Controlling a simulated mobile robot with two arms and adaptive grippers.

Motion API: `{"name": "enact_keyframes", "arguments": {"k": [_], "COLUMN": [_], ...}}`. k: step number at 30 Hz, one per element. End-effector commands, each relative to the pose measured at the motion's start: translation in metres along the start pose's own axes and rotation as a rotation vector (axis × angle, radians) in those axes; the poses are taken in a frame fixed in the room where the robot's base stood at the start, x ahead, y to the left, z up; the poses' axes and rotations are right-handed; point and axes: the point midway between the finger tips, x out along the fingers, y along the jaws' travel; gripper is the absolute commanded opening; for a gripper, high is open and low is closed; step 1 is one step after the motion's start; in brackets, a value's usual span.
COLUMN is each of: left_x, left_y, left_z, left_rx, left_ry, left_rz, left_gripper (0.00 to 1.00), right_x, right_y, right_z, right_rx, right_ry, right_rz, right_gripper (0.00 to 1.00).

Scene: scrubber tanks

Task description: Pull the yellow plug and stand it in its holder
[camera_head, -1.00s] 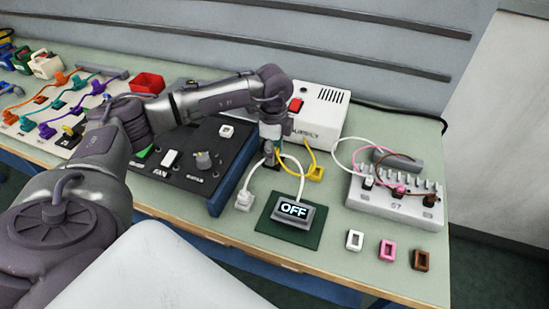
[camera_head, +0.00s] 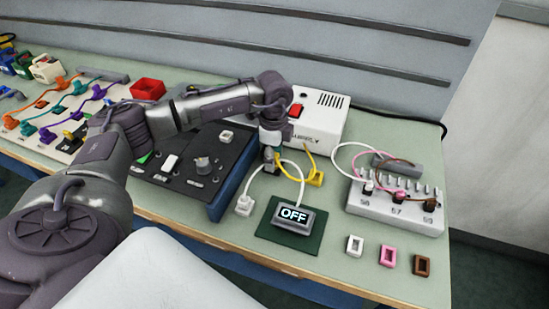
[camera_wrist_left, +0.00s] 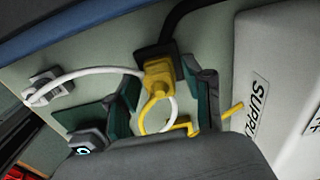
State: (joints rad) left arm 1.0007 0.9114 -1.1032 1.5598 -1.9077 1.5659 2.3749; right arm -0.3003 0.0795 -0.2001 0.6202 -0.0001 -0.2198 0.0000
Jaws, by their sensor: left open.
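The yellow plug (camera_wrist_left: 158,82) sits in a black socket (camera_wrist_left: 152,56) at the end of a black cable in the left wrist view. Its yellow cable curls back toward the wrist. My left gripper (camera_wrist_left: 164,98) is open, with its dark green fingers on either side of the plug; whether they touch it cannot be told. In the head view my left gripper (camera_head: 270,160) points down behind the display and hides the plug. The yellow holder (camera_head: 315,178) stands on the bench to its right, with the yellow cable running close to it. My right gripper is not in view.
The white supply box (camera_head: 318,115) is just behind the gripper. A display reading OFF (camera_head: 293,214) is in front. A white plug in its holder (camera_head: 244,205) is at left, the black switch panel (camera_head: 190,175) beyond it. A numbered terminal block (camera_head: 395,205) stands right.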

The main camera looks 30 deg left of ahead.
Motion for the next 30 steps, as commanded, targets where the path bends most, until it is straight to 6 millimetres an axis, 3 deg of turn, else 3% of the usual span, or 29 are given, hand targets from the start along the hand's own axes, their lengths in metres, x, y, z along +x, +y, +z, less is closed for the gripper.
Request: {"name": "enact_keyframes", "arguments": {"k": [13, 21, 23, 26, 27, 30], "left_x": [-0.0001, -0.0002, -0.0002, -0.0002, -0.0002, -0.0003], "left_y": [-0.0001, -0.0001, -0.0001, -0.0001, -0.0001, -0.0001], "left_z": [0.0000, 0.0000, 0.0000, 0.0000, 0.0000, 0.0000], "left_rx": [0.000, 0.000, 0.000, 0.000, 0.000, 0.000], "left_ry": [0.000, 0.000, 0.000, 0.000, 0.000, 0.000], "left_rz": [0.000, 0.000, 0.000, 0.000, 0.000, 0.000], "left_gripper": [0.51, 0.06, 0.00, 0.00, 0.32, 0.49], "right_x": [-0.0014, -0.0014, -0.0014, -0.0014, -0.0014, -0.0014], "right_y": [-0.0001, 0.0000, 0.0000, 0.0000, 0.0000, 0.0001], "right_z": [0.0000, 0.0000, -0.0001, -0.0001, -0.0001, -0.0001], "right_rx": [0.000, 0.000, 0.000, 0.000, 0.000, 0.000], "right_ry": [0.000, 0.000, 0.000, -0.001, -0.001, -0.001], "right_rz": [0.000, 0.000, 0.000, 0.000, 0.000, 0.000], "right_gripper": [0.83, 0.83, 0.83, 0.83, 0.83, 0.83]}}
